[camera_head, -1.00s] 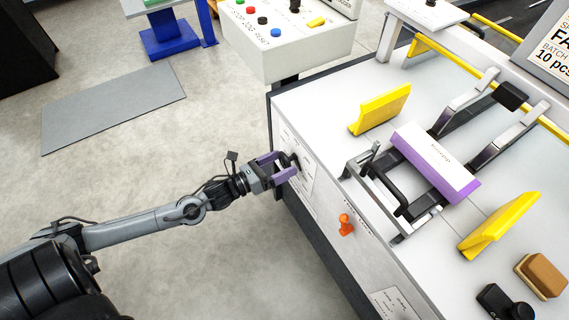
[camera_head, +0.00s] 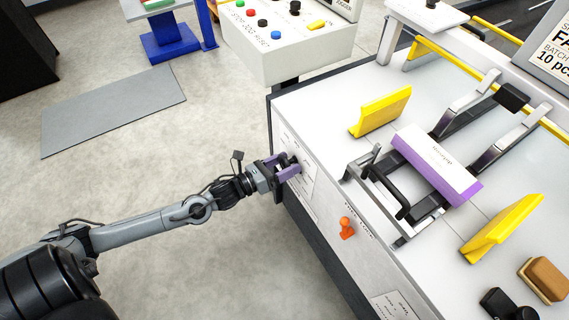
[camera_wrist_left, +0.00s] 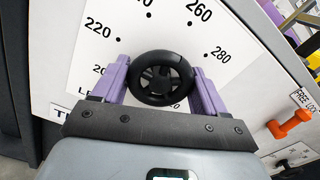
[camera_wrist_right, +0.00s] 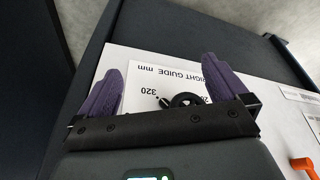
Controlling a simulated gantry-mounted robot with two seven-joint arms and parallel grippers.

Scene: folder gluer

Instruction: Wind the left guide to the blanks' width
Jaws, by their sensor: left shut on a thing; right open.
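My left gripper (camera_head: 284,167) is shut on a black handwheel (camera_wrist_left: 160,78) on the side panel of the machine. In the left wrist view its purple fingers sit either side of the wheel. Behind the wheel is a white dial plate (camera_wrist_left: 105,52) reading 220, 260 and 280; the wheel hides its middle. Two yellow guides, one farther (camera_head: 380,111) and one nearer (camera_head: 500,227), stand on the white deck with gaps to the white-and-purple blanks (camera_head: 437,163) between them. My right gripper (camera_wrist_right: 165,85) is open, facing a plate marked "RIGHT GUIDE mm" (camera_wrist_right: 150,72) with a black wheel (camera_wrist_right: 186,100).
An orange "FREE LOCK" knob (camera_head: 347,228) sticks out of the side panel; the left wrist view also shows it (camera_wrist_left: 290,124). A brown block (camera_head: 542,279) and a black device (camera_head: 507,305) lie on the near deck. A button console (camera_head: 285,38) stands behind.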

